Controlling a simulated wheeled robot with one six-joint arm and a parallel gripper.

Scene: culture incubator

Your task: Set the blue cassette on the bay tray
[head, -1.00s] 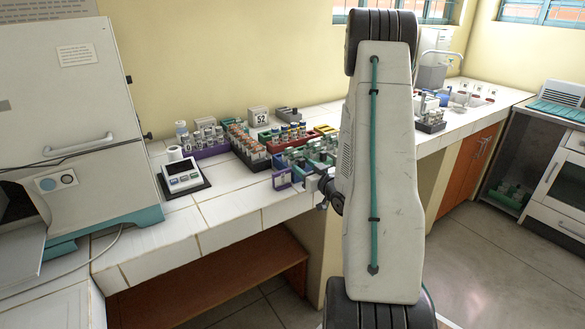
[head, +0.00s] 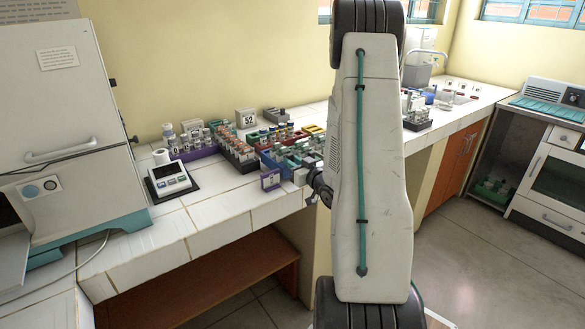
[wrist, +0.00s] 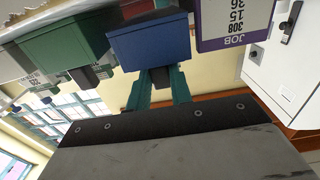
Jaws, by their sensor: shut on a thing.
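The blue cassette (wrist: 150,46) shows in the wrist view, beyond the two teal fingers of my gripper (wrist: 160,85). My gripper is shut on the cassette's dark grip. A green cassette (wrist: 62,48) is beside it on the left and a purple cassette (wrist: 230,22) with a white label on the right. In the head view the purple cassette (head: 270,180) stands at the bench's front edge, and my arm hides most of my gripper. A grey shelf-like panel (head: 12,268) juts from the incubator at lower left; I cannot tell whether it is the bay tray.
The incubator (head: 60,110) stands at the left. A device with a display (head: 170,178), vial racks (head: 236,152) and a "52" sign (head: 246,118) crowd the tiled bench. Bench tiles (head: 215,203) in front of the device are clear. Floor is open at right.

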